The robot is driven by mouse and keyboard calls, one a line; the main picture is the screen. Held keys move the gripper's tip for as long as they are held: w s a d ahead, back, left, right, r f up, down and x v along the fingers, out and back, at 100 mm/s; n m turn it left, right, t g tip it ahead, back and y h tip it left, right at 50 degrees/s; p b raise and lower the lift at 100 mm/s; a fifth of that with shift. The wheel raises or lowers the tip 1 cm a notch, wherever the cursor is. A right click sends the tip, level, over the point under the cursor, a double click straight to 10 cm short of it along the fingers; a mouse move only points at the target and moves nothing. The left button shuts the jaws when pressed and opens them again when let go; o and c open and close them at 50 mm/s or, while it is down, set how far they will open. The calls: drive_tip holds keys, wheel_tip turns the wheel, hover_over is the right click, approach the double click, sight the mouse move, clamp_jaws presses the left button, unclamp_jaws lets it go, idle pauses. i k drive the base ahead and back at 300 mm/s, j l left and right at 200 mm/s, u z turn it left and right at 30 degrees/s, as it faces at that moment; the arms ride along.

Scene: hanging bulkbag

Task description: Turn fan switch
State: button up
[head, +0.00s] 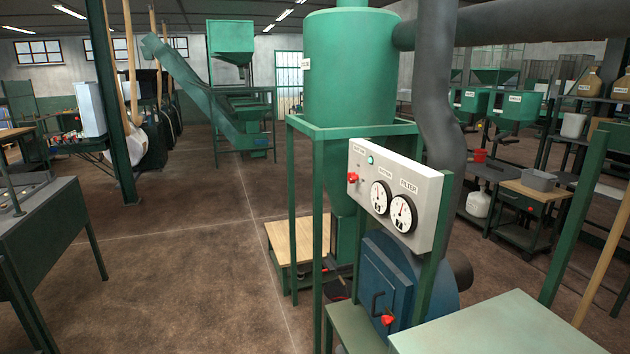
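A white control panel (420,190) is fixed on green posts in front of the green cyclone tank, right of the middle of the head view. A red switch knob (353,178) sits at the panel's left end; its exact setting is too small to tell. A small teal lamp (370,160) is above and right of the knob. Two round dials, a left one (380,197) and a right one marked FILTER (403,213), are to the right. My gripper is not in view.
A blue fan housing (405,270) with another red knob (388,320) stands below the panel. A pale green tabletop (490,325) is at the front right. A wooden-topped platform (292,240) is beside the cyclone tank (350,80). The brown floor (190,265) is open to the left.

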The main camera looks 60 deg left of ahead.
sight(352, 177)
drive_tip(key=u, duration=1.3)
